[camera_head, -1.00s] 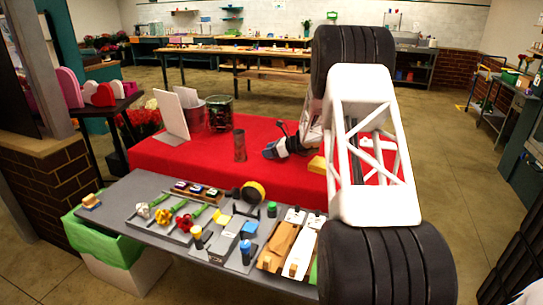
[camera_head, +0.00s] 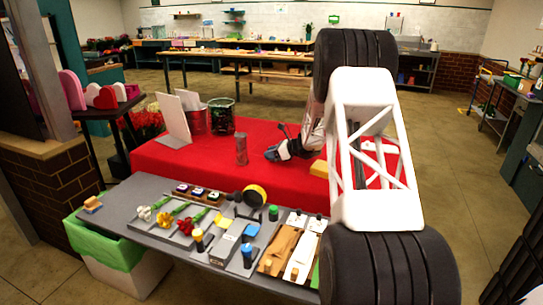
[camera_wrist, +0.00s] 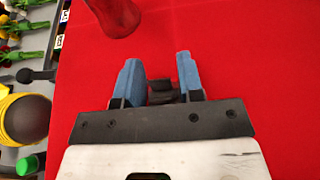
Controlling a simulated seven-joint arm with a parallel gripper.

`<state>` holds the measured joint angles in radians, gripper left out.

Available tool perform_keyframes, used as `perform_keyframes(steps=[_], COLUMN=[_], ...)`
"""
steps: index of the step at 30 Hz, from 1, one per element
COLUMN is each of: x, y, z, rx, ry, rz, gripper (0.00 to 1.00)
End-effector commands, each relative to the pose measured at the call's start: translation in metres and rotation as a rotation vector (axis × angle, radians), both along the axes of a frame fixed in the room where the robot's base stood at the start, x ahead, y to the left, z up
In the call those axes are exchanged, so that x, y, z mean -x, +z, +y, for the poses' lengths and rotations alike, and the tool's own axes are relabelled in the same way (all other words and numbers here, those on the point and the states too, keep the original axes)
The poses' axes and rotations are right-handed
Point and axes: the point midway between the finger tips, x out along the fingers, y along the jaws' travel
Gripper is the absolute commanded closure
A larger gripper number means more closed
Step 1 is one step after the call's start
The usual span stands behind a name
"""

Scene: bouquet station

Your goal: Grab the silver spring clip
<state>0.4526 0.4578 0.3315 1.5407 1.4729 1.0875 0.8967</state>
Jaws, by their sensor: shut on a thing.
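My gripper (camera_head: 272,153) is over the red-covered table, its blue fingertips toward the left. In the wrist view its two blue fingers (camera_wrist: 160,82) stand a little apart. A small dark grey piece (camera_wrist: 162,90) sits between them, and the gripper is shut on it. It looks like the spring clip, though its silver colour does not show and the fingers hide part of it. In the head view the clip cannot be made out at the fingertips. Red cloth lies beneath the gripper.
A reddish cylinder (camera_head: 241,149) stands on the red table (camera_head: 190,160), just left of my gripper; it also shows ahead in the wrist view (camera_wrist: 119,14). A yellow block (camera_head: 319,168) lies to the right. The grey bench (camera_head: 150,190) in front holds flowers, a tape roll and bottles.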

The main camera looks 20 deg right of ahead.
Motion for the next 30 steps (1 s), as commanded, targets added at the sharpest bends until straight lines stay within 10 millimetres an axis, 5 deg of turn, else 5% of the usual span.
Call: perform_keyframes(steps=[10,30], x=[0.0,0.095], y=[0.035,0.042], z=[0.0,0.027], rx=[0.001,0.0], ry=[0.0,0.0], rz=[-0.002,0.0], gripper=[0.88,0.88])
